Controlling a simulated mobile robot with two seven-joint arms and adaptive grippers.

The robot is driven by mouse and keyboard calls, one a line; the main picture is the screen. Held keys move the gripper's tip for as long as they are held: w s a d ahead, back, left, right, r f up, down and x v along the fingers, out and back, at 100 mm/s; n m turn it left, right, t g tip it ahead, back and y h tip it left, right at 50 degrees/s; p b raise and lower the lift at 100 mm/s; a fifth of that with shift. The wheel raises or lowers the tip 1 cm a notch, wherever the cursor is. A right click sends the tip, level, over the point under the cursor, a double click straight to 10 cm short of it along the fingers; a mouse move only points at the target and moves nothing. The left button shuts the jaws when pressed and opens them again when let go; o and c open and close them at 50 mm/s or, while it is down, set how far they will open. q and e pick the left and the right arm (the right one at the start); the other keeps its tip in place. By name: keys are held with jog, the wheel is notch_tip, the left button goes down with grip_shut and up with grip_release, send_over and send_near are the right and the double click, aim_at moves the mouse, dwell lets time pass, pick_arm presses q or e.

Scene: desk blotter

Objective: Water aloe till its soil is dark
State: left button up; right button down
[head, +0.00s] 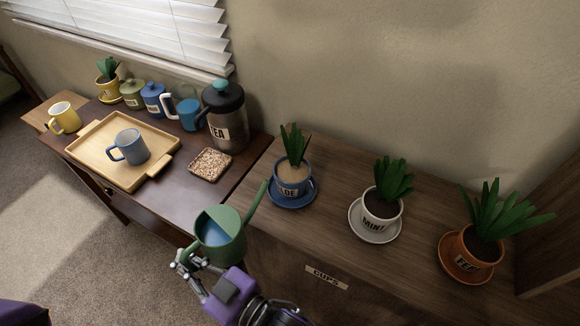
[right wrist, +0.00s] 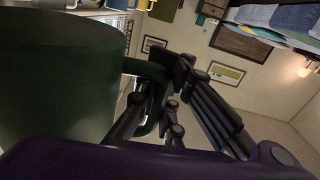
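The aloe is a spiky green plant in a blue pot (head: 291,182) on a blue saucer. Its label is partly legible, and its soil looks pale tan. A green watering can (head: 222,234) with bluish water inside is held at the front edge of the furniture, left of and below the aloe. Its long spout points up and right, with the tip short of the pot. My right gripper (head: 187,262) is shut on the can's handle; in the right wrist view the fingers close around the green handle (right wrist: 150,88) beside the can's body. My left gripper is not in view.
A white pot labelled MINT (head: 381,208) and an orange pot (head: 474,253) with dark soil stand right of the aloe. On the darker table are a wooden tray (head: 88,141) with a blue-grey mug (head: 130,147), a speckled coaster (head: 210,164) and a TEA jar (head: 226,125).

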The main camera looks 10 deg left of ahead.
aim_at(191, 252)
jog(key=r+m, duration=0.1)
jog(key=r, duration=0.1)
jog(key=w+r+m+p, duration=0.1)
jog(key=r, duration=0.1)
jog(key=shift+d, duration=0.2)
jog(key=shift+r, duration=0.35)
jog(key=shift+w+d+r+m+y, duration=0.2)
jog(key=shift+r+m+y, duration=0.1)
jog(key=shift+r, duration=0.2)
dwell(0.4)
jog(key=shift+w+r, duration=0.1)
jog(key=shift+r, duration=0.3)
jog(key=shift+w+d+r+m+p, duration=0.25)
jog(key=shift+r+m, duration=0.15)
jog(key=shift+r, duration=0.2)
jog(key=shift+w+d+r+m+p, duration=0.1)
jog(key=shift+w+r+m+p, duration=0.1)
jog(key=shift+r+m, duration=0.3)
dwell(2.0)
